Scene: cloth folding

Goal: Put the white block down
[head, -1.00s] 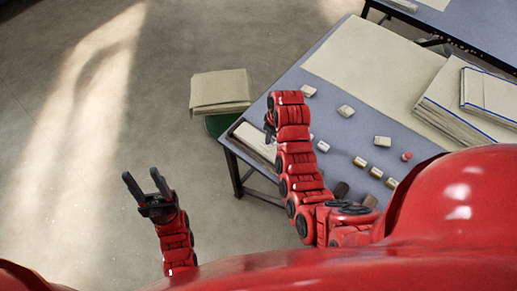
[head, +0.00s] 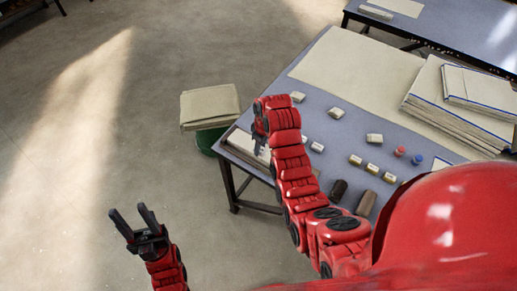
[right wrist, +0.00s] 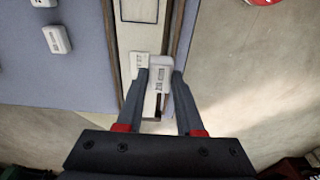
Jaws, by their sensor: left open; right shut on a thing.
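A white block (right wrist: 160,78) with dark marks on its face is between the fingertips of my right gripper (right wrist: 160,73) in the right wrist view. The gripper is shut on it, above a long, narrow pale box (right wrist: 139,10) at the table's edge. A second white block (right wrist: 139,66) lies just left of the held one; I cannot tell whether they touch. In the head view my right gripper (head: 259,142) is over the table's near left corner, and the held block is not clear there. My left gripper (head: 131,211) is open and empty over the floor.
The grey-blue table (head: 321,128) carries several small blocks, red and blue caps, a large pale sheet (head: 357,66) and stacked boards (head: 455,108). A folded cloth (head: 210,105) lies on a green stool (head: 207,143) left of the table. Floor further left is clear.

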